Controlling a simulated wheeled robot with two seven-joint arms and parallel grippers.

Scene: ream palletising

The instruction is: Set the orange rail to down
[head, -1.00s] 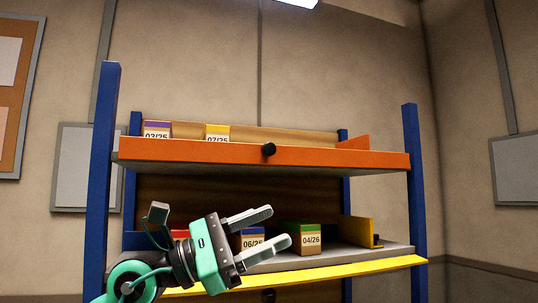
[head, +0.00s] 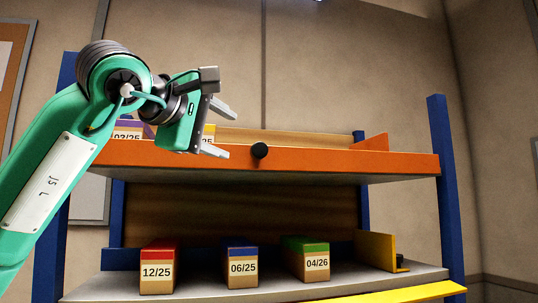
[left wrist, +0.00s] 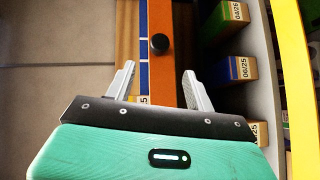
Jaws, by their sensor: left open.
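The orange rail (head: 330,161) runs along the front edge of the upper shelf and stands raised, hiding the lower part of the boxes behind it. A black knob (head: 260,150) sits near its middle. In the left wrist view the rail (left wrist: 161,78) runs lengthwise, with the knob (left wrist: 160,43) beyond my fingertips. My left gripper (head: 228,132) is open and empty, at the upper shelf's left half, left of the knob and apart from it. The fingers also show in the left wrist view (left wrist: 158,75), one on each side of the rail. My right gripper is not in view.
A purple-topped box (head: 128,128) and a partly hidden yellow-topped box (head: 208,133) stand behind the rail. Below are boxes with red (head: 158,270), blue (head: 241,267) and green (head: 306,260) tops. A yellow rail (head: 410,294) lies low at the lower shelf's front. Blue posts (head: 446,190) flank the shelves.

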